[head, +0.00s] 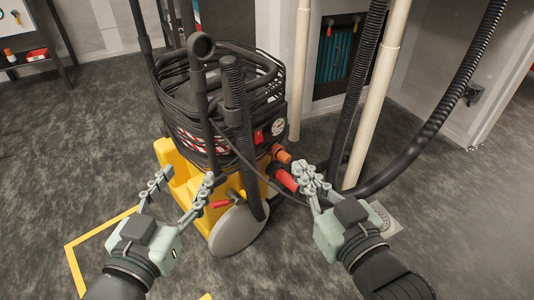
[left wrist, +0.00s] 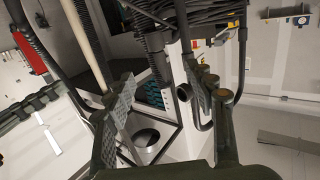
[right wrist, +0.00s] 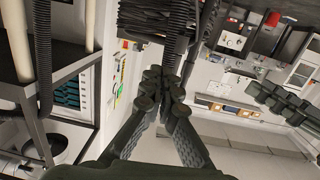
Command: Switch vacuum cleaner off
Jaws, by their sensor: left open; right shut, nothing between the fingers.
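The vacuum cleaner (head: 190,188) stands upright on a yellow base in the middle of the head view, its black upper part wrapped in coiled cable. I cannot tell the switch's position. My left gripper (head: 180,188) is open and empty, in front of the yellow base. My right gripper (head: 308,177) is shut and empty, right of the base and lower in the picture than the switch. In the right wrist view its fingertips (right wrist: 164,85) meet. The switch is not clear in either wrist view.
A thick black hose (head: 432,125) loops down on the right, near my right gripper. Pale pipes (head: 376,95) stand behind it. A grey wheel (head: 238,232) is at the cleaner's front. Dark floor (head: 460,220) is clear at the right.

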